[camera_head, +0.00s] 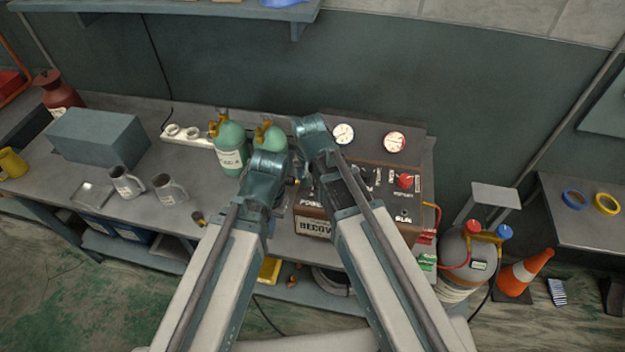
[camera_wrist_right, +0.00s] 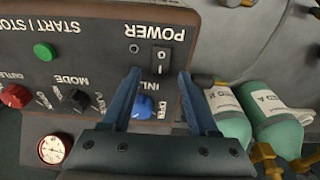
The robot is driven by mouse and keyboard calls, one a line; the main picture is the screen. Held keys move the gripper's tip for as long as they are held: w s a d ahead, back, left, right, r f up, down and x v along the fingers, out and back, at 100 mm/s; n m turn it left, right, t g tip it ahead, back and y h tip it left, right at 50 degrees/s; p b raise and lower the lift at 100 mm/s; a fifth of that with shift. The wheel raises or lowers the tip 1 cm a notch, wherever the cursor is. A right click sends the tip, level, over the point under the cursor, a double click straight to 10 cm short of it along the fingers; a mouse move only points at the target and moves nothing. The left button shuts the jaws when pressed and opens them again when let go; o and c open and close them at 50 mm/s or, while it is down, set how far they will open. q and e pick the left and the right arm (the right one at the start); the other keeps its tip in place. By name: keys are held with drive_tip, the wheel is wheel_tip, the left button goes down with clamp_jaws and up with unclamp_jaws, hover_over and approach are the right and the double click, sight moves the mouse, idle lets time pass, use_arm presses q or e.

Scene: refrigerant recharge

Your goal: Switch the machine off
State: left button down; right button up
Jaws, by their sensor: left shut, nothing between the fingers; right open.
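The machine (camera_head: 372,172) is a brown box with a sloped panel, standing on the bench with its front label reading RECOV, partly covered by my right arm. In the right wrist view its panel is upside down.
A blue knob (camera_wrist_right: 142,105) lies between my right fingers. A green button (camera_wrist_right: 43,51) and red knob (camera_wrist_right: 15,96) are on the panel. Green cylinders (camera_head: 230,146) stand close left of the machine. A grey tank (camera_head: 466,255) and orange cone (camera_head: 524,270) stand right.

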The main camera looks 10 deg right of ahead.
sight(311, 196)
wheel_tip(311, 196, up, 12)
drive_tip(key=s+p, duration=0.1)
drive_tip(key=p, duration=1)
drive_tip(key=shift+s+a, duration=0.3)
drive_tip(key=shift+s, duration=0.1)
drive_tip(key=s+f+n+g+b, duration=0.2)
drive_tip(key=s+f+n+b, duration=0.5)
drive_tip(key=s+f+b, duration=0.4)
wheel_tip(311, 196, down, 4)
drive_tip(key=b, duration=0.3)
drive_tip(key=shift+s+d+r+h, duration=0.2)
drive_tip(key=shift+s+h, duration=0.1)
